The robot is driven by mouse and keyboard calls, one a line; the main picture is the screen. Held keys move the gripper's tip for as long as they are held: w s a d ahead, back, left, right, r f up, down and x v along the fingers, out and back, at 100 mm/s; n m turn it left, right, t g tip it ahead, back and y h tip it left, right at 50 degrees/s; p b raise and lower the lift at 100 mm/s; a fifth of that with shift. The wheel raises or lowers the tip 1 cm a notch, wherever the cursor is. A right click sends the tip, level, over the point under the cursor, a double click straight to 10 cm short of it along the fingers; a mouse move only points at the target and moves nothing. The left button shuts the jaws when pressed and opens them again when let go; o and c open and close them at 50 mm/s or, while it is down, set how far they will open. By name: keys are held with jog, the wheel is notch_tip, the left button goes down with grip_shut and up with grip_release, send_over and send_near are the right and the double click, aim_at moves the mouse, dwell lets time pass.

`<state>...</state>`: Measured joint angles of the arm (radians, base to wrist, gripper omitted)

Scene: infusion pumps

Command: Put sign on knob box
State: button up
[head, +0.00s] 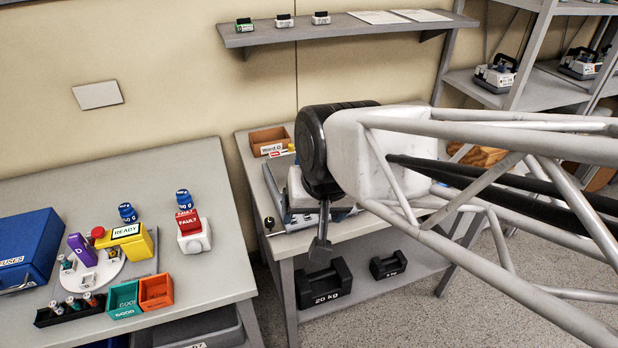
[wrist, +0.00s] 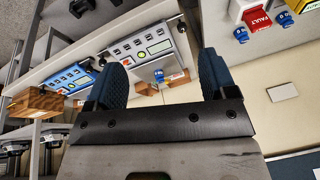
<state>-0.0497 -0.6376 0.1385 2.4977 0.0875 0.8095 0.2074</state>
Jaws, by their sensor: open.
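Two signs show in the head view on the left table. A red FAULT sign (head: 187,222) sits on a small white box (head: 196,241). A READY sign (head: 128,231) sits on a yellow box (head: 137,246). I cannot tell which box is the knob box. The wrist view shows the FAULT sign (wrist: 257,16) at the upper right, well away from my fingers. My gripper (wrist: 164,76) is open, with its two blue fingers wide apart and nothing held. In the head view it is over the right table, mostly hidden by my arm.
The left table (head: 195,165) also holds a blue FUSES bin (head: 28,245), a teal bin (head: 123,299) and an orange bin (head: 156,291). Two pumps (wrist: 142,50) (wrist: 72,84) show in the wrist view. A wooden Ward tray (head: 268,137) is at the right table's back. A wall shelf (head: 340,30) hangs above.

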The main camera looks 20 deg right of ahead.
jog(key=shift+s+d+r+n+g+h, duration=0.15)
jog(key=shift+s+d+n+g+h, duration=0.15)
jog(key=shift+s+d+n, duration=0.4)
jog(key=shift+s+d+r+n+g+h, duration=0.1)
jog(key=shift+s+d+n+g+h, duration=0.25)
jog(key=shift+s+d, duration=0.5)
